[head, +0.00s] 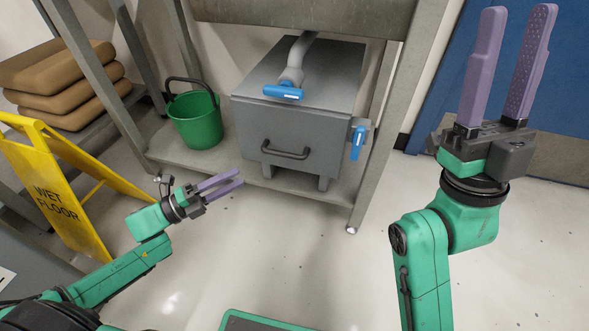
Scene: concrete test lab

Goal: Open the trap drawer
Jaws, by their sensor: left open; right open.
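The trap drawer is the grey metal box (260,125) under the sink, on the low shelf of the metal stand. Its front is flush with the box, and a dark bar handle (286,152) sits low on that front. A pipe with a blue lever (283,92) runs down to its top, and another blue lever (357,143) is at its right side. My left gripper (230,184) is open and empty, in front of and left of the handle, apart from it. My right gripper (512,60) is open and empty, raised at the right with fingers pointing up.
A green bucket (196,120) stands on the shelf left of the box. A yellow wet floor sign (55,190) stands at the left, near stacked brown sacks (68,85). Metal stand legs (376,165) flank the box. The floor (290,240) in front is clear.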

